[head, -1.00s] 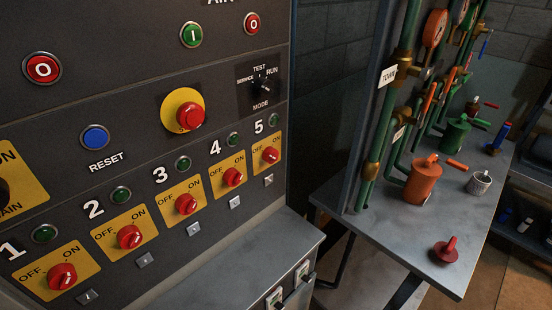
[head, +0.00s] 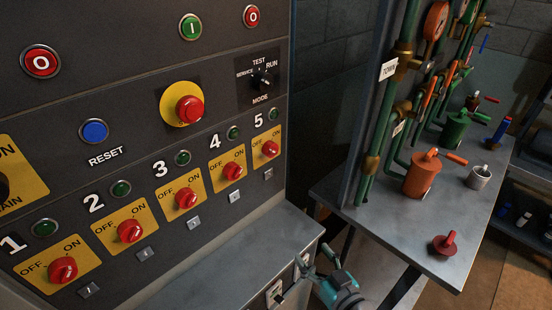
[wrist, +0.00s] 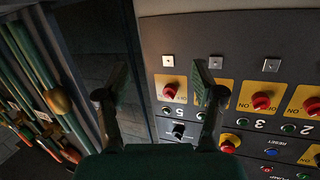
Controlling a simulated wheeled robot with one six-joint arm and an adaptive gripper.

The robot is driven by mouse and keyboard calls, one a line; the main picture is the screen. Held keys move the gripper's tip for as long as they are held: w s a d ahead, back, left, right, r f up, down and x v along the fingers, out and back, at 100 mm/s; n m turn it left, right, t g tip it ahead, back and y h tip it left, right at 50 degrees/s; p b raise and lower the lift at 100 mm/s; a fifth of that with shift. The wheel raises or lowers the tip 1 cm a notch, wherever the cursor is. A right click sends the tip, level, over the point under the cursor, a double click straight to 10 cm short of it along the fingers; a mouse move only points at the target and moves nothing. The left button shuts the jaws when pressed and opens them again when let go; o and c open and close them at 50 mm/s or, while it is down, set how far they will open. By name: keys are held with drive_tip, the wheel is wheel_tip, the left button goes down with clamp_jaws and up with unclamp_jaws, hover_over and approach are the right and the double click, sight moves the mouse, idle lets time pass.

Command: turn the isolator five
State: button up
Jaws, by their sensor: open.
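Isolator five is a red rotary knob (head: 270,149) on a yellow OFF/ON plate, the rightmost of the row on the dark panel, under the number 5. I cannot tell its exact setting. My gripper (head: 318,262) shows in the head view at the bottom, below and to the right of the knob and apart from it. In the wrist view, where the panel appears upside down, my gripper (wrist: 160,80) is open and empty. Knob five (wrist: 170,91) appears between its two fingers, farther off. The right finger covers part of isolator four's place.
Isolator four (head: 233,172) sits just left of five. The MODE switch (head: 263,79) and red emergency button (head: 190,112) are above. A grey ledge (head: 235,262) juts out below the panel. A bench (head: 400,235) with pipes and an orange pot (head: 423,176) stands to the right.

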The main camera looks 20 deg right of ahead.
drive_tip(key=w+d+r+n+y, duration=0.1)
drive_tip(key=w+r+n+y, duration=0.1)
drive_tip(key=w+r, duration=0.5)
drive_tip(key=n+y, duration=0.4)
drive_tip(key=n, duration=0.1)
approach(276, 154)
drive_tip(key=x, duration=1)
drive_tip(key=shift+w, duration=0.1)
drive_tip(key=c, duration=1.1)
drive_tip(key=shift+c, duration=0.2)
